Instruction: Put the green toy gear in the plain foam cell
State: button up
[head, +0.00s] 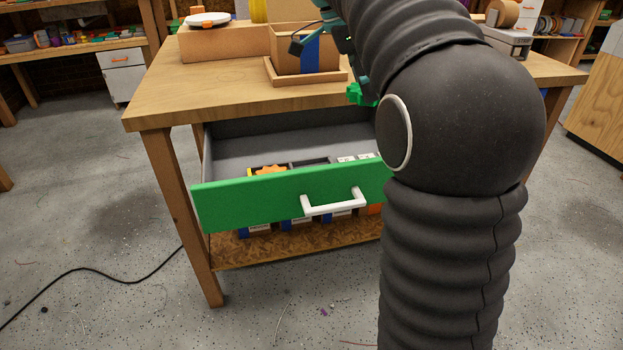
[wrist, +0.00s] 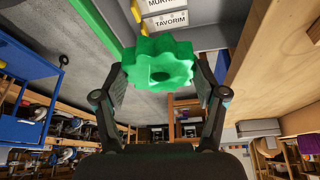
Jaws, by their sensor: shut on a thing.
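The green toy gear (wrist: 158,62) is held between the two fingers of my gripper (wrist: 160,80) in the wrist view. In the head view the gear (head: 357,94) shows small beside my arm, in front of the table's edge and above the open drawer (head: 240,197). The drawer has a green front and a white handle. Inside it, behind the front, is a dark grey-edged cell (head: 311,162), perhaps the plain foam one; its floor is hidden. An orange gear-like piece (head: 268,170) sits left of it, by a yellow edge.
White labels (wrist: 168,21) show in the drawer. A cardboard box (head: 290,49) with a blue stripe stands in a wooden tray (head: 283,80) on the table (head: 165,95). My arm hides the drawer's right end. A black cable (head: 95,271) lies on the floor at left.

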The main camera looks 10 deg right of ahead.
notch_tip(320, 180, down, 6)
jog(key=d+r+m+g, duration=0.1)
jog(key=m+g, duration=0.1)
jog(key=m, duration=0.3)
jog(key=shift+y, duration=0.4)
jog(key=a+f, duration=0.2)
jog(key=a, duration=0.1)
jog(key=a+f+b, duration=0.1)
jog(key=a+f, duration=0.2)
jog(key=a, duration=0.1)
jog(key=a+f, duration=0.2)
jog(key=a, duration=0.2)
jog(key=shift+s+f+b, duration=0.15)
jog(key=shift+s+b, duration=0.15)
jog(key=shift+b, duration=0.1)
jog(key=shift+f+b, duration=0.3)
jog(key=shift+f, duration=1.7)
jog(key=shift+f, duration=0.15)
jog(key=o, duration=1.2)
jog(key=shift+o, duration=0.2)
jog(key=p+v, duration=0.2)
jog(key=v, duration=1)
